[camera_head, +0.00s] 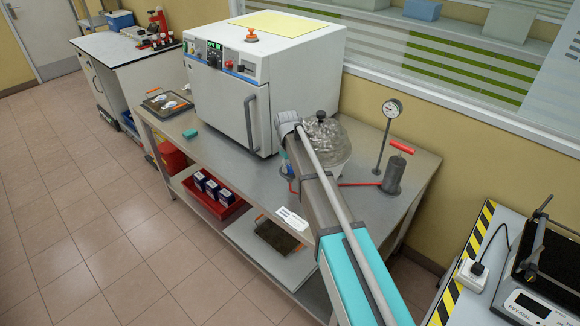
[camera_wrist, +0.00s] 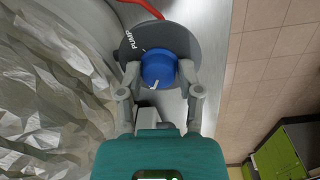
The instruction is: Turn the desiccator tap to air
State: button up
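The desiccator (camera_head: 328,140) is a clear rounded vessel with a dark top knob on the steel bench, partly behind my arm. Its crinkled, shiny wall (camera_wrist: 45,110) fills the left of the wrist view. The tap is a blue round knob (camera_wrist: 158,67) on a grey disc (camera_wrist: 192,45). The word PUMP is on the disc, up and left of the knob. The knob's white mark points down in the picture, away from PUMP. My gripper (camera_wrist: 159,72) has one finger on each side of the knob, seemingly touching it. In the head view my arm hides the tap and fingertips.
A white oven (camera_head: 225,100) stands left of the desiccator. A pressure gauge (camera_head: 392,108) on a stand and a red-handled hand pump (camera_head: 394,175) stand to the right. A red hose (camera_head: 350,184) runs along the bench (camera_head: 415,170) to the pump.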

jog(key=o, duration=0.3)
jog(key=shift+m, duration=0.4)
